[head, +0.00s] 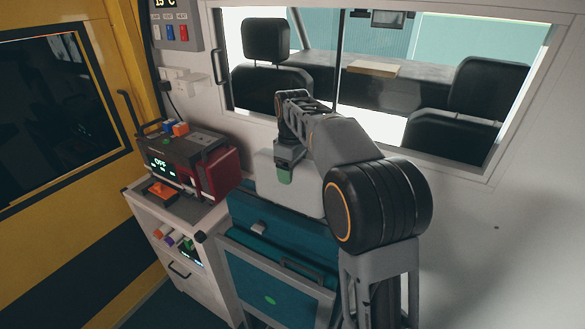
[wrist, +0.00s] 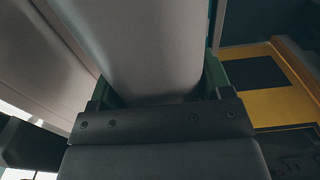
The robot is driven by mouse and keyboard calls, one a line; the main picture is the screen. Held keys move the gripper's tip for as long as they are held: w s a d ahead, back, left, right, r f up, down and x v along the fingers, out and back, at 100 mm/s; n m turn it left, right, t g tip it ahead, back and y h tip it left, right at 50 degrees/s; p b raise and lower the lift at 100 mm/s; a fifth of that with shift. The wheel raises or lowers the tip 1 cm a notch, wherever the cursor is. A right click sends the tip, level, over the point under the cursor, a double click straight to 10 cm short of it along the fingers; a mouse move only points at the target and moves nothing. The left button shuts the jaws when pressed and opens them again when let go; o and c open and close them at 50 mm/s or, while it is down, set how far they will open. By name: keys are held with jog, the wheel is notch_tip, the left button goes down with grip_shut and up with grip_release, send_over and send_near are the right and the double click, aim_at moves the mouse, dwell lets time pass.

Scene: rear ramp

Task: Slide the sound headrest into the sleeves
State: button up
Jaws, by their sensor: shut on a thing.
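The headrest (head: 305,188) is a pale grey padded block just above the teal seat (head: 318,245), in front of the white wall. My gripper (head: 285,174) is shut on its upper left part, with a green fingertip showing. In the wrist view the grey headrest (wrist: 145,45) fills the space between the green fingers. My arm hides part of the headrest's right side and the seat. I cannot make out the sleeves or any posts, nor tell whether the headrest touches the seat top.
Left of the seat, a white cabinet (head: 213,270) carries a red and grey device (head: 190,160) with a screen. Behind is a window (head: 400,115) onto the cab, with black seats beyond it. A yellow door panel (head: 120,150) stands at the left. The right wall is bare.

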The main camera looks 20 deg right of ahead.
jog(key=shift+f+b, duration=0.6)
jog(key=shift+f, duration=0.3)
jog(key=o, duration=1.8)
notch_tip(320, 180, up, 14)
jog(key=shift+f+p, duration=0.1)
jog(key=shift+p, duration=0.75)
